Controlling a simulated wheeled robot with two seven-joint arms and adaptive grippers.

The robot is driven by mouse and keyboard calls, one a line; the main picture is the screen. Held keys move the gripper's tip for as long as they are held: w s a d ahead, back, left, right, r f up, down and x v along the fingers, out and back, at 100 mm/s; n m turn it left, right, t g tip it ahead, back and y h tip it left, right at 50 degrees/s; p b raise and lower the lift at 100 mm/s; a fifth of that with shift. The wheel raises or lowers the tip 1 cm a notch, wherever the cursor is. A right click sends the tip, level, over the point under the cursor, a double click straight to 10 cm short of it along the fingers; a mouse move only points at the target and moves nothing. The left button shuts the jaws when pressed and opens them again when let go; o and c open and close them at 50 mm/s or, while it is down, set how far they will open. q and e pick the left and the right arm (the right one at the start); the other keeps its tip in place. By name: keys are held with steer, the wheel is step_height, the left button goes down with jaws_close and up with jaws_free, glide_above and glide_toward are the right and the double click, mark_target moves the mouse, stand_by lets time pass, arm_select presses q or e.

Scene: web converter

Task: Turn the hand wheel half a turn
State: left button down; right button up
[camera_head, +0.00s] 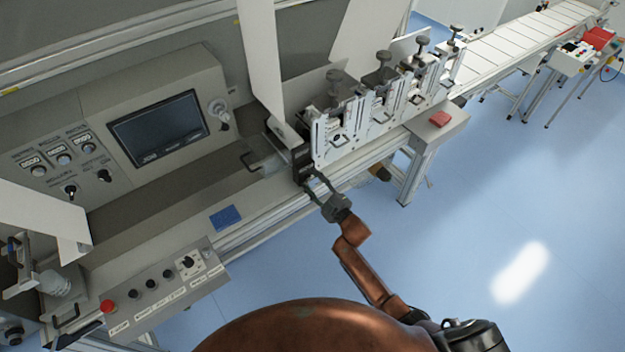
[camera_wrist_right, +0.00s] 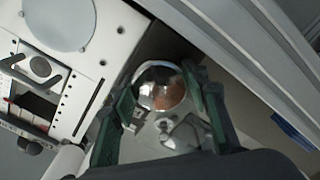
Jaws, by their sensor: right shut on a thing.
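My right gripper (camera_head: 314,183) reaches up to the side of the machine, below the first slitting station. In the right wrist view, its two green-grey fingers (camera_wrist_right: 163,105) stand on either side of a shiny, round metal piece (camera_wrist_right: 160,86), which looks like the hand wheel. The gripper is shut on this piece. The wheel's rim and any handle are partly hidden by the fingers, and in the head view the wheel is hidden behind the gripper. I do not see my left gripper.
Several clamp stations with knobs (camera_head: 383,88) line the machine just above the gripper. A control panel with a screen (camera_head: 158,128) and a button box (camera_head: 160,283) are at left.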

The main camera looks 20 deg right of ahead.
steer(key=m+p, duration=0.2)
steer(key=m, duration=0.3)
steer(key=shift+m, duration=0.3)
steer(key=shift+f+m+p, duration=0.1)
steer(key=shift+m+p, duration=0.6)
steer(key=shift+m, duration=1.4)
steer(key=o, duration=1.2)
steer(key=v, duration=1.2)
